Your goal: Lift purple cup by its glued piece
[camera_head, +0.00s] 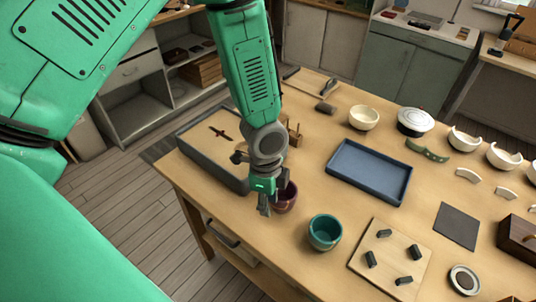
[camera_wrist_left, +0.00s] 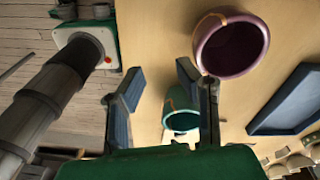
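The purple cup (camera_head: 288,200) stands on the wooden table, partly hidden behind my left gripper (camera_head: 268,205) in the head view. In the left wrist view the purple cup (camera_wrist_left: 232,48) is at the upper right, with its dark opening showing and a gold seam around a piece on its left side. My left gripper (camera_wrist_left: 158,78) is open, with nothing between its two fingers. The cup is beside the right-hand finger, outside the gap; I cannot tell whether they touch. My right gripper is not in view.
A teal cup (camera_head: 325,232) stands close by. A blue tray (camera_head: 370,172) lies behind it, and a wooden board (camera_head: 370,240) with dark pegs is at the right. A grey-rimmed tray (camera_head: 215,160) is at the left. Bowls and shards lie at the far right.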

